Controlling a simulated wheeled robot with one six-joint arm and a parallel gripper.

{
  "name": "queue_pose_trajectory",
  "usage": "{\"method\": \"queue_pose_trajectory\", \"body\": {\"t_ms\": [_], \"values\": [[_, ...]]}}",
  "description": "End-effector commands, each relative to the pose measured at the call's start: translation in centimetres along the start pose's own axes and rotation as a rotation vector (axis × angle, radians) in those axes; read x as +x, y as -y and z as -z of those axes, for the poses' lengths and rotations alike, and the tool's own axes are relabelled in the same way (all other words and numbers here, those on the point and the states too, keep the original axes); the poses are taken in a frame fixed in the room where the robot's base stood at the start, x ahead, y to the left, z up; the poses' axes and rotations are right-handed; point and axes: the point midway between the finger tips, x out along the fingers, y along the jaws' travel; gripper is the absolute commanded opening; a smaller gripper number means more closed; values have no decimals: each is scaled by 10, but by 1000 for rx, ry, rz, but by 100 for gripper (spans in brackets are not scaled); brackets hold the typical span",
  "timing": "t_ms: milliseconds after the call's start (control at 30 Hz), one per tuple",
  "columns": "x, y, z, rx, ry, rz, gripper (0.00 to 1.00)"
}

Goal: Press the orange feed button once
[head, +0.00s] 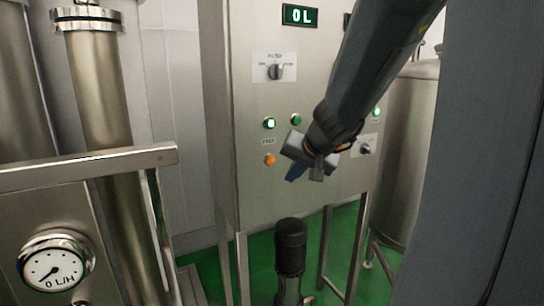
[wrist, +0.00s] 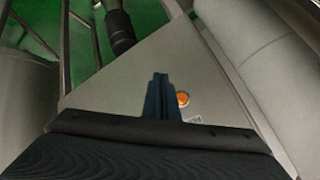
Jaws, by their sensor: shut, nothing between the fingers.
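The orange feed button (head: 269,160) is on the lower left of the steel control panel (head: 250,205), under a small label. My gripper (head: 291,177) is shut and empty, a little to the right of the button and slightly lower in the head view. In the wrist view the button (wrist: 183,99) shows just right of the blue shut fingers (wrist: 158,90). The fingers do not cover the button in either view. I cannot tell how far the fingertips are from the panel face.
Above the button are a lit green button (head: 269,123) and a darker green one (head: 296,119). A black-topped post (head: 290,245) stands below. A steel rail (head: 90,168) is at left.

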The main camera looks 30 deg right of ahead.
Motion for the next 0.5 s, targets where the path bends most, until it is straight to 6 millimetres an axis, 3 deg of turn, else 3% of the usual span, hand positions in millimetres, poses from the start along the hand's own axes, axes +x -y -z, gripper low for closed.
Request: {"method": "queue_pose_trajectory", "body": {"t_ms": [500], "values": [[-1, 0, 8, 11, -14, 0, 0]]}}
